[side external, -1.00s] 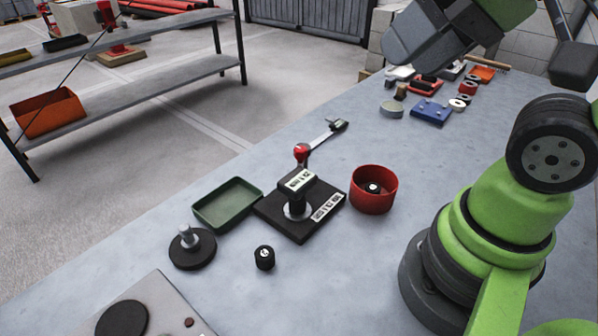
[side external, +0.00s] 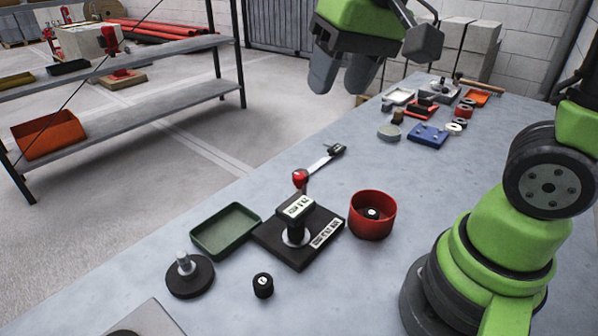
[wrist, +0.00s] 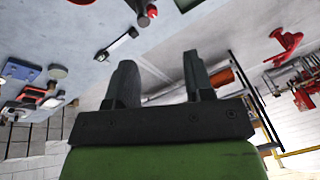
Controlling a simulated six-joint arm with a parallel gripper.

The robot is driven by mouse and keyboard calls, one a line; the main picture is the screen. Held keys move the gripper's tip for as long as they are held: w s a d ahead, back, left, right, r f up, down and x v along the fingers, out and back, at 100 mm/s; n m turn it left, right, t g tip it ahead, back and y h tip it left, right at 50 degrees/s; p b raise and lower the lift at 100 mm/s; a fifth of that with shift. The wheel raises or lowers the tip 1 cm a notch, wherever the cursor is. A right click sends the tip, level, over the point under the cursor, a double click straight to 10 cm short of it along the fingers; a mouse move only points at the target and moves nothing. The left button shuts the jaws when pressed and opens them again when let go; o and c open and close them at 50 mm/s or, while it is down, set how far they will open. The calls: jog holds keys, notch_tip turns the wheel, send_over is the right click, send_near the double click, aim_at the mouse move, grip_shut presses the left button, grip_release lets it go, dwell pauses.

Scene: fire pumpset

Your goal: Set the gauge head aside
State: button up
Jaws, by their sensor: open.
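A black block with a white marked face (side external: 296,207), which looks like the gauge head, sits on a short post on a black base plate (side external: 270,238). A red ball-topped lever (side external: 300,178) stands behind it. My gripper (side external: 342,82) is open and empty, high above the table's far side, well away from the block. The wrist view shows both fingers apart with nothing between them (wrist: 160,75). In that view the red ball (wrist: 151,11) is at the top edge; the block itself is not clearly seen.
A green tray (side external: 226,252) lies left of the base, a red bowl (side external: 372,235) with a small black knob inside to its right. In front are a round black stand with a metal peg (side external: 190,288) and a loose black knob (side external: 263,285). Several small parts lie at the far end.

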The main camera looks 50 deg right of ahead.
aim_at(299, 175)
jog(key=w+f+g, duration=0.1)
jog(key=w+f, duration=0.1)
jog(key=f, duration=0.4)
jog(key=w+f+g, duration=0.1)
jog(key=w+f, duration=0.1)
jog(key=f, duration=0.4)
jog(key=w+d+f+g+h, duration=0.1)
jog(key=w+f, duration=0.2)
jog(key=f, duration=0.3)
jog(key=shift+w+f, duration=0.1)
jog(key=shift+c, duration=0.5)
grip_shut()
